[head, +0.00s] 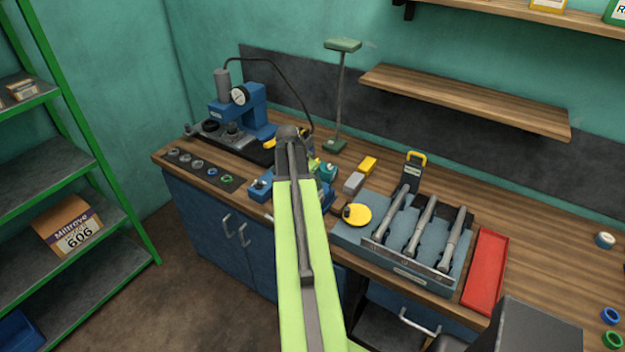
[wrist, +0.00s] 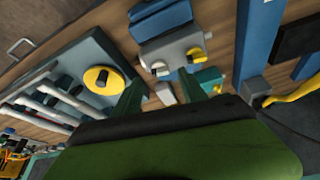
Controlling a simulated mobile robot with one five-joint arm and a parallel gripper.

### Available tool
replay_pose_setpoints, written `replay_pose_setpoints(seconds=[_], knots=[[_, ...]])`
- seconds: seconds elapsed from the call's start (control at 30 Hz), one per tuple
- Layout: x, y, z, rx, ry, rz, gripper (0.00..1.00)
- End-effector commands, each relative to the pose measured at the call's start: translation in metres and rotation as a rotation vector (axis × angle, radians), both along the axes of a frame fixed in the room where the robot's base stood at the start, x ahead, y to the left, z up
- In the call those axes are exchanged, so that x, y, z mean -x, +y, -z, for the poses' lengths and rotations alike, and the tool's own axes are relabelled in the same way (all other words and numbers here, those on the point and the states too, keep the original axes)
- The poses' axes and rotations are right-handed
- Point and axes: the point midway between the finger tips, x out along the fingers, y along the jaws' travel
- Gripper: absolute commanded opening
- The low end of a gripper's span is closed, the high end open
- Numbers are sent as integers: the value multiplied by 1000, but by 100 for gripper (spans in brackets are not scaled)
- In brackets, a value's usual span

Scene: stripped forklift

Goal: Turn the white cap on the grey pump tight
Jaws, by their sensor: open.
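The grey pump (wrist: 172,48) shows in the wrist view, against blue vise-like parts (wrist: 160,18). A small pale cap (wrist: 160,68), apparently the white cap, is on its lower side; a yellow cap (wrist: 195,55) is to its right. I cannot tell how tight the pale cap sits. My gripper (wrist: 163,90) is open, its green fingers pointing toward the pump, one on either side of the pale cap in the picture. The fingers appear apart from the cap. In the head view my arm hides most of the pump.
A blue-grey fixture (head: 345,236) with several cylinders and a yellow disc (head: 357,215) stands right of my arm. A red tray (head: 486,270) lies beyond it. A blue press (head: 240,110) stands left. The right bench is mostly clear.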

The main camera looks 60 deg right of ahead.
Motion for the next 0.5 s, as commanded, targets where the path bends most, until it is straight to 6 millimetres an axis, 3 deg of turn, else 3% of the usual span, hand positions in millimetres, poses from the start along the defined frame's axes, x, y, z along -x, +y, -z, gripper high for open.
replay_pose_setpoints(seconds=[0.03, 0.5], knots=[[0, 5, -21, 0, 0, -1, 50], [-9, 47, -125, 0, -1, -1, 50]])
